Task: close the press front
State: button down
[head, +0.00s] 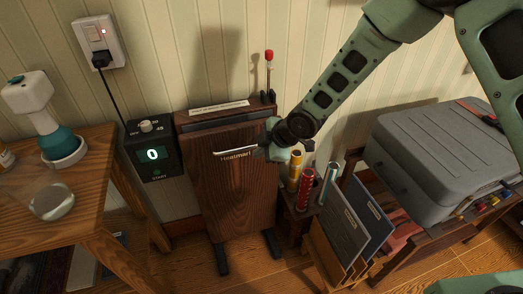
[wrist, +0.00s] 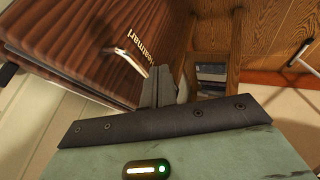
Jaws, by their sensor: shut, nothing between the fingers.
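The trouser press is a dark brown wooden upright unit. Its front (head: 238,195) carries a pale metal handle (head: 232,150) and lettering. A dark gap shows along the top between the front and the back part. In the wrist view the front (wrist: 85,45) fills the upper left, with the handle (wrist: 128,60) close to my fingers. My gripper (head: 266,153) is at the right end of the handle, near the front's right edge. Its fingers (wrist: 162,84) are together and empty. I cannot tell whether they touch the front.
A control box (head: 153,150) reading 0 hangs left of the press. Right are a stand with colored tubes (head: 304,188), folders (head: 350,235) and a grey suitcase (head: 430,150).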

jog(key=w+r+p+v, duration=0.1)
jog(key=v, duration=0.8)
jog(key=shift+w+r, duration=0.25)
jog(key=shift+r, duration=0.05)
jog(key=s+d+r+m+g+h+p, duration=0.1)
jog(key=s+r+m, duration=0.3)
jog(key=s, duration=0.6)
jog(key=s+d+r+m+g+h+p, duration=0.1)
jog(key=s+d+r+m, duration=0.3)
jog(key=s, duration=0.6)
jog(key=s+d+r+m+g+h+p, duration=0.2)
jog(key=s+d+r+m+h+p, duration=0.1)
jog(key=s+r, duration=0.5)
jog(key=shift+s+d+m, duration=0.25)
jog(key=shift+s+m, duration=0.45)
jog(key=shift+s, duration=0.5)
